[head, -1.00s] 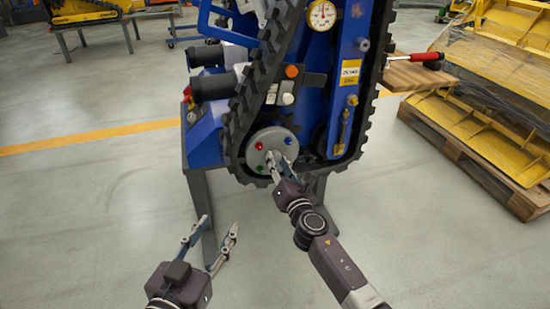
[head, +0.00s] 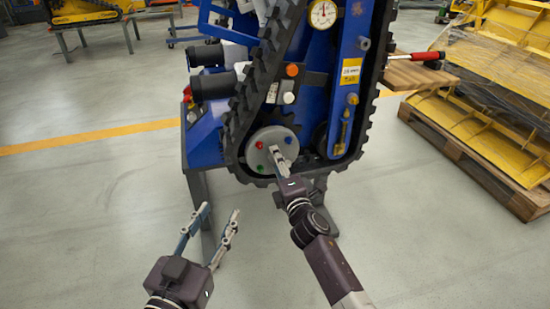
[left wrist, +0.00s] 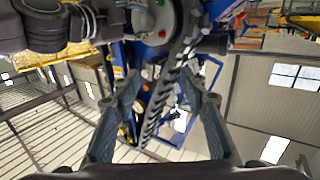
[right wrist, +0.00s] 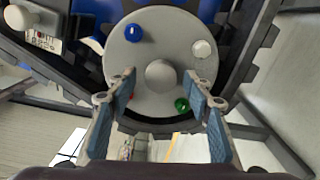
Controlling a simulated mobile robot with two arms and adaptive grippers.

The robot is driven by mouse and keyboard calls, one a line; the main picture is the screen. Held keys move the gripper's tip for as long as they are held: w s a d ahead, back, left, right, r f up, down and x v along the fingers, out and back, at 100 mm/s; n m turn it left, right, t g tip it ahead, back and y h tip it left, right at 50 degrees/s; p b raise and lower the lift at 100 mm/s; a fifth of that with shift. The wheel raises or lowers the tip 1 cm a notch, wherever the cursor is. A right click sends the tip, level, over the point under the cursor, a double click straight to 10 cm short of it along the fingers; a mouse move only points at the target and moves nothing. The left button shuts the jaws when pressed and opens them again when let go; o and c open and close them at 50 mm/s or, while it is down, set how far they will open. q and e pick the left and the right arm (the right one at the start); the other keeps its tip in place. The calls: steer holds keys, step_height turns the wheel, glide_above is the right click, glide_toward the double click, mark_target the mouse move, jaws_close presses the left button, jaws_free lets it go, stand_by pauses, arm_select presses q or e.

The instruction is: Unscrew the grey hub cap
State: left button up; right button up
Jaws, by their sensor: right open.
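The grey hub cap (head: 271,135) is a round disc low on the blue machine, inside its black track. It carries red, green, blue and white studs and a round central knob (right wrist: 160,75). My right gripper (head: 279,158) is at the disc, its fingers seen nearly edge-on in the head view. In the right wrist view its fingers are apart, one on each side of the knob; I cannot tell whether they touch it. My left gripper (head: 221,211) is open and empty, in the air left of and below the cap. It also shows in the left wrist view (left wrist: 161,88).
The black track (head: 238,120) surrounds the cap closely. The blue machine stands on grey legs (head: 200,200). At the right are a wooden board with a red-handled tool (head: 428,56) and a pallet (head: 460,150) of yellow parts. The floor at left is clear.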

arm_select(q)
steer(key=s+a+f+g+y+p, duration=0.1)
steer(key=s+a+f+g+p, duration=0.1)
steer(key=s+f+g, duration=0.4)
steer(key=s+a+f+g+y+p, duration=0.2)
steer(key=s+a+f+g, duration=0.3)
steer(key=s+f, duration=0.6)
steer(key=shift+f+n+g+y+p, duration=0.3)
steer(key=shift+f+n+g+p, duration=0.1)
steer(key=shift+f+g, duration=0.55)
arm_select(e)
steer(key=m, duration=2)
arm_select(q)
steer(key=shift+s, duration=0.1)
